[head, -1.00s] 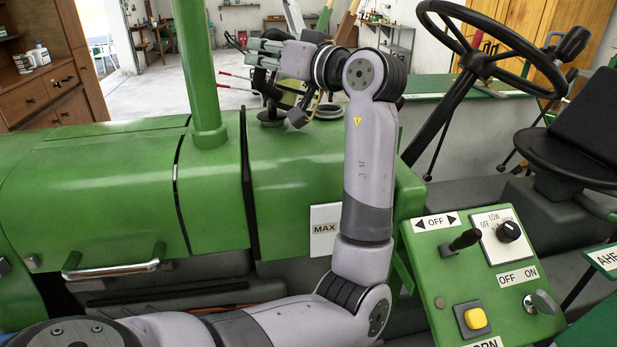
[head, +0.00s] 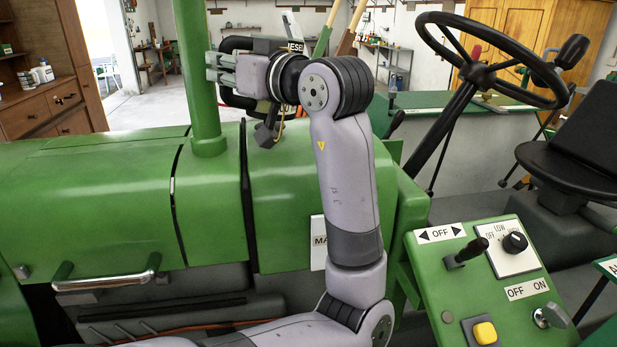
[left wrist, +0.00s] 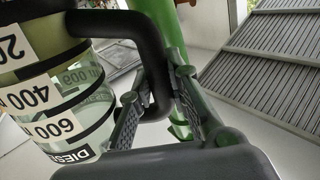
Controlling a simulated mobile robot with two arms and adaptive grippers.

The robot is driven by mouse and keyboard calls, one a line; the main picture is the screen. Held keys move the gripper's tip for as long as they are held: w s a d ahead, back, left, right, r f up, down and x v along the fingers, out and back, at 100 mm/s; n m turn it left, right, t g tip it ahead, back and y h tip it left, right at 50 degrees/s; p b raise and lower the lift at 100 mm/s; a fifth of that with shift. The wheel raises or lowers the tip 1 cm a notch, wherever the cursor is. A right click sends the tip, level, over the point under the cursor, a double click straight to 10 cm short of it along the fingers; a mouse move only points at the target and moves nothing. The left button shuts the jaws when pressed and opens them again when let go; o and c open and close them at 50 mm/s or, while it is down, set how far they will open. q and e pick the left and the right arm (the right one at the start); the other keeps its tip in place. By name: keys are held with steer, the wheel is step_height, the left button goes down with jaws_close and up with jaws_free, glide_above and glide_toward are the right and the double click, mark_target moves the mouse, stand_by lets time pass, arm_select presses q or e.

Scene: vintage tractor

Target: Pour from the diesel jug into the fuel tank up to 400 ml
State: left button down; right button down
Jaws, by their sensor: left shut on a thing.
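My left gripper (head: 216,76) is above the green tractor hood (head: 310,185), beside the upright green pipe. In the left wrist view, its two fingers close on the black handle of the diesel jug (left wrist: 95,100). The jug is see-through, with black bands and white labels marked 200, 400 and 600 ml. In the head view, the jug's dark handle (head: 236,44) and part of its label (head: 295,47) show behind my gripper. The tank's filler opening cannot be made out behind my arm. My right gripper is not in view.
The green pipe (head: 200,80) rises close to my left gripper. A white MAX label (head: 318,243) is partly hidden by my left arm. The steering wheel (head: 490,60), seat and control panel (head: 490,280) are at the right.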

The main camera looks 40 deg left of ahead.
arm_select(q)
steer(key=shift+w, duration=0.1)
steer(key=shift+r, duration=0.25)
step_height(320, 180, up, 6)
steer(key=p, duration=0.4)
steer(key=shift+f+p, duration=0.15)
steer(key=shift+p, duration=0.25)
steer(key=shift+f, duration=0.1)
